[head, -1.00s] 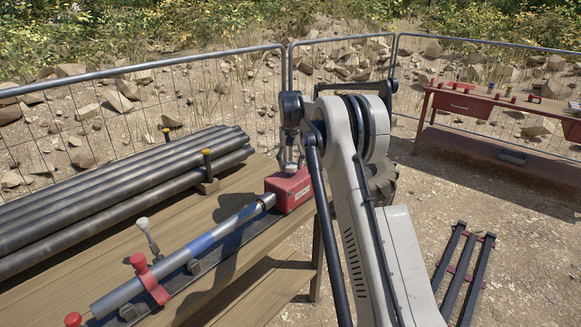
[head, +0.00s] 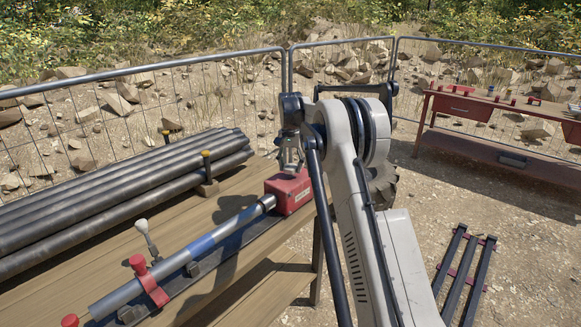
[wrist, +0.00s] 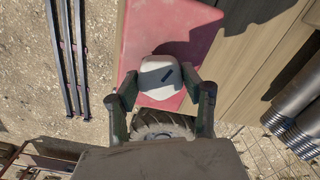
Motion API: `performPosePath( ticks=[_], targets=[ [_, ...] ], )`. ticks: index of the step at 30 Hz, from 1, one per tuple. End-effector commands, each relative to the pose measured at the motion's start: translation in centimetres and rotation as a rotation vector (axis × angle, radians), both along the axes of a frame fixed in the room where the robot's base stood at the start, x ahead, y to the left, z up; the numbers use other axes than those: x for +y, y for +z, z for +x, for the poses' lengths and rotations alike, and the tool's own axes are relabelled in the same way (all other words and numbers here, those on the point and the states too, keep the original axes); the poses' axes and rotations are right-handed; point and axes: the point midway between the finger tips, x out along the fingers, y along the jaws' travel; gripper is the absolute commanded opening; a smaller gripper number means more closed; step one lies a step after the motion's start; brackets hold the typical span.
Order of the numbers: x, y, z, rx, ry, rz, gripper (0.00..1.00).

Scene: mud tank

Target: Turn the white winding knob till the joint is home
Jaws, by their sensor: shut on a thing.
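The white winding knob (wrist: 160,72), with a dark mark across its top, sits over the red box (wrist: 140,38) in the wrist view. My gripper (wrist: 159,80) is shut on it, a finger on either side. In the head view, my gripper (head: 291,158) points down onto the red box (head: 291,193), and the knob is hidden there. A blue-and-grey pipe (head: 215,236) runs along the bench into the box's near side. I cannot tell how closely the joint inside is seated.
A red clamp (head: 149,281) and a pale-topped lever (head: 146,236) stand along the pipe. Dark pipes (head: 120,175) lie stacked at left on the wooden bench. A mesh fence runs behind. A red table (head: 490,105) and dark rails (head: 465,270) are at right.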

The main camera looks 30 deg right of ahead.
Motion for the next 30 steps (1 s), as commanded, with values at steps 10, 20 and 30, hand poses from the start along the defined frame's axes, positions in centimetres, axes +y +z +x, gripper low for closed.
performPosePath(
  ticks=[10, 20, 30],
  targets=[
    [0.0, 0.1, 0.0, -0.001, 0.001, 0.000, 0.59],
    [0.0, 0.2, 0.0, -0.001, 0.001, -0.001, 0.62],
    [0.0, 5.2, 0.0, -0.001, 0.001, -0.001, 0.62]
  ],
)
